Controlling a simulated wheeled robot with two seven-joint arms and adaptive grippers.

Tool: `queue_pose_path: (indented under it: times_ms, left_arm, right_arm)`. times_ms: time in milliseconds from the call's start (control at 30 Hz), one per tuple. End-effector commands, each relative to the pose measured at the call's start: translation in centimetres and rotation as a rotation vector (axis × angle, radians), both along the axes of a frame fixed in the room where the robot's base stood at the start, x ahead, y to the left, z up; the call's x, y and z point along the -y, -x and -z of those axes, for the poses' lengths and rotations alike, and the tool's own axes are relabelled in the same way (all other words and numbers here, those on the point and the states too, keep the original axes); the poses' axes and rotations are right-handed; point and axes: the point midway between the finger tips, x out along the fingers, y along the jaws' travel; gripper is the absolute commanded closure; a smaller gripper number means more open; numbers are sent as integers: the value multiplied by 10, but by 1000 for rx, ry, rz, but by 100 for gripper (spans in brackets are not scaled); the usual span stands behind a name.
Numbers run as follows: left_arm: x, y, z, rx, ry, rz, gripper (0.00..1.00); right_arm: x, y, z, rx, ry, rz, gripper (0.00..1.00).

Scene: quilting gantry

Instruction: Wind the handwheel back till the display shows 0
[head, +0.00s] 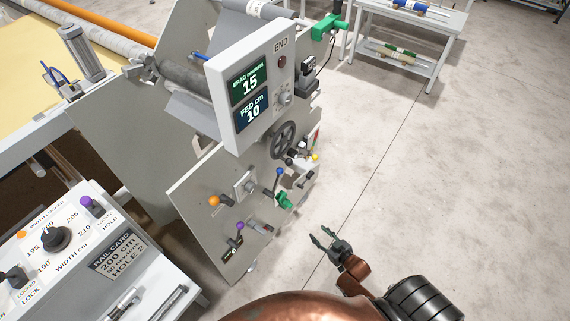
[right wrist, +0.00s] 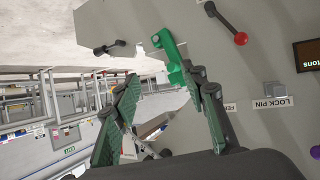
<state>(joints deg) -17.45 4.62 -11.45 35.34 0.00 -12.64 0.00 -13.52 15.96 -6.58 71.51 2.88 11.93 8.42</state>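The handwheel (head: 283,138) is a dark spoked wheel on the right side of the grey machine, just below the display box. The display (head: 249,96) reads 15 for drag newtons in its upper green panel and 10 for fed cm in its lower panel. My right gripper (head: 323,236) is open and empty over the floor, below and to the right of the handwheel and well apart from it. Its two fingers stand spread in the right wrist view (right wrist: 172,100), where I cannot make out the handwheel. My left gripper is not in view.
The machine's side plate (head: 200,184) carries an orange knob (head: 214,201), a purple knob (head: 239,226), a blue-knobbed lever (head: 279,175) and a green clamp (head: 285,201). A control panel (head: 70,222) stands front left.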

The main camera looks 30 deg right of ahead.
Motion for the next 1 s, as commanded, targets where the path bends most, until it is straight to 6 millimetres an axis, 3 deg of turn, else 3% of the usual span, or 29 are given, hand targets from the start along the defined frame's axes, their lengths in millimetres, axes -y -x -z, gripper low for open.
queue_pose_path:
  times_ms: [33,133,200,300,400,567,1000]
  left_arm:
    - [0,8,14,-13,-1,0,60]
    - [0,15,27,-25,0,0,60]
    - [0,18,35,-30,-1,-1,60]
    - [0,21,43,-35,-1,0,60]
    - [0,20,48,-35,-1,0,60]
    - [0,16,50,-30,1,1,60]
    - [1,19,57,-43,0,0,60]
  right_arm:
    - [3,-35,-41,128,-6,-24,60]
    - [-2,-83,-139,371,-31,-78,60]
    - [-9,-101,-201,518,-50,-120,60]
    - [-21,-111,-273,683,-74,-178,60]
    - [-31,-111,-320,788,-93,-220,60]
    - [-38,-114,-351,853,-104,-247,60]
    - [-53,-169,-374,852,-104,-245,60]
